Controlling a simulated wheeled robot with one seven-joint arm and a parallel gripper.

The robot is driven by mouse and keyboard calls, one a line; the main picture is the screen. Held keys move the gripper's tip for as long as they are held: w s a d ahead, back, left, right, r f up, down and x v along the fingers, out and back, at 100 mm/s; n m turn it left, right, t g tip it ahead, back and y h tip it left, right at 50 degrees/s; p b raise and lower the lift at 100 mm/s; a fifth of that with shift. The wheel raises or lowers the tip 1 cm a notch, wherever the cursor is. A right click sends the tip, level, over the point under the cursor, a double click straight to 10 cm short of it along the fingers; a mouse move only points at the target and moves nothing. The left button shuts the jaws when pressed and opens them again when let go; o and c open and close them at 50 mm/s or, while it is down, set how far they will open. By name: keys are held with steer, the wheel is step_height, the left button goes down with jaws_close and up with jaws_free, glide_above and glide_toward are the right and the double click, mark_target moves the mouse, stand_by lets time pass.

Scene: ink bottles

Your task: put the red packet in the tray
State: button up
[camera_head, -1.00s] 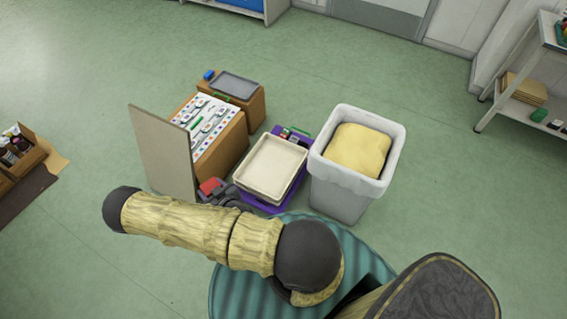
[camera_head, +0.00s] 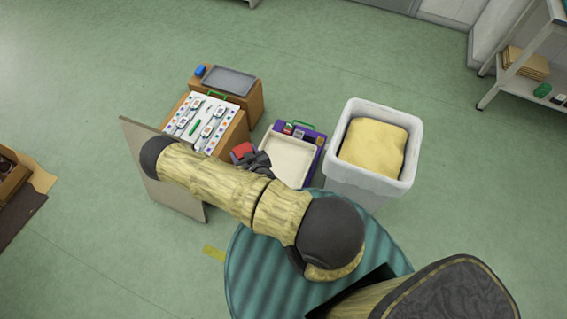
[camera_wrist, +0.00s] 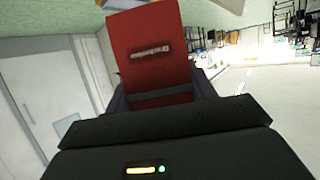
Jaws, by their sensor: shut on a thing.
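The red packet (camera_head: 242,151) is held in my gripper (camera_head: 257,162), which is shut on it. In the wrist view the red packet (camera_wrist: 148,50) stands up from between the fingers, with a small dark label on its face. The cream tray (camera_head: 289,160) sits on a purple base, just right of my gripper in the head view. The packet is beside the tray's left edge, and its height above it is hard to tell.
A wooden box with a white board (camera_head: 200,121) stands left of the tray. A grey tray (camera_head: 229,81) is on another box behind. A white bin (camera_head: 343,172) with a yellow bag stands right. An upright panel (camera_head: 183,198) is at the left. Small items (camera_head: 299,134) lie behind the tray.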

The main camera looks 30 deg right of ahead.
steer(key=shift+w+d, duration=0.1)
steer(key=shift+w, duration=0.2)
steer(key=shift+s, duration=0.35)
steer(key=shift+s+d, duration=0.1)
steer(key=shift+d, duration=0.05)
steer(key=w+d+f+m+h+b, duration=0.1)
steer(key=w+d+f+b, duration=0.1)
steer(key=f+b, duration=0.6)
steer(key=w+d+f+h+b, duration=0.1)
steer(key=w+d+f+b, duration=0.1)
steer(key=f+b, duration=0.7)
steer(key=w+d+f+m+b, duration=0.1)
steer(key=w+d+f+b, duration=0.1)
steer(key=f+b, duration=0.6)
steer(key=w+d+f+b, duration=0.4)
steer(key=d+f+b, duration=0.2)
steer(key=b, duration=0.6)
steer(key=w+d+f+b, duration=0.4)
steer(key=d+f+b, duration=0.2)
steer(key=b, duration=0.7)
steer(key=shift+d+f+n+b, duration=0.2)
steer(key=shift+d+n+b, duration=0.1)
steer(key=shift+d, duration=0.9)
